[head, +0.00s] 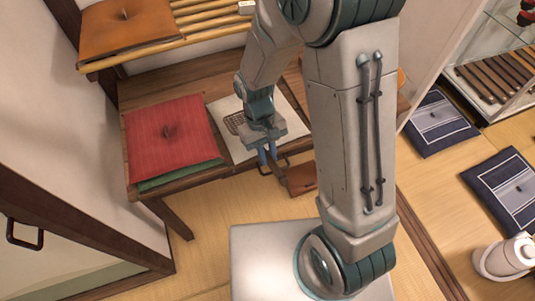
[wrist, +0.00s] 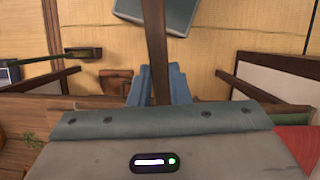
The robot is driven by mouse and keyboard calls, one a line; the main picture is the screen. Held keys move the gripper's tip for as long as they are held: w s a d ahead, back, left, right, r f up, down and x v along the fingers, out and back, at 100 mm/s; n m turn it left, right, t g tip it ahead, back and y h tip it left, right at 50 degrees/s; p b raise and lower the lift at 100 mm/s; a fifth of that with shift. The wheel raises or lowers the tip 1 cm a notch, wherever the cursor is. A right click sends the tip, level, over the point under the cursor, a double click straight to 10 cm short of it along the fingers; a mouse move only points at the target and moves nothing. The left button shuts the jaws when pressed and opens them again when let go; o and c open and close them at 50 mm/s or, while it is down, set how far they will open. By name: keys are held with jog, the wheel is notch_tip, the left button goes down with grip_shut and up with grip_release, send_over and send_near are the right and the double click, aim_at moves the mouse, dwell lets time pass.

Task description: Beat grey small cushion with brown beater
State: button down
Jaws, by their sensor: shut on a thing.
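My gripper (head: 268,157) points down at the front edge of a low wooden bench. In the wrist view, its blue fingers (wrist: 158,88) are shut on a long brown bar (wrist: 157,45), which looks like the beater's handle. A pale grey-white flat square (head: 228,106) lies on the bench behind my gripper, partly hidden by my arm; it may be the grey small cushion, but I cannot be sure. A brown lattice shape (head: 235,123) shows on it; I cannot tell whether this is the beater's head or a pattern.
A red cushion (head: 168,135) lies on a green one (head: 180,177) on the bench (head: 150,92), left of the pale square. An orange cushion (head: 122,27) is on the slatted rack. A brown box-like thing (head: 302,180) is by my gripper. Navy cushions (head: 440,122) lie right.

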notch_tip(320, 180, up, 4)
jog(key=shift+f+p, duration=0.1)
jog(key=shift+p, duration=0.8)
jog(key=shift+f, duration=0.1)
jog(key=shift+w+f, duration=0.1)
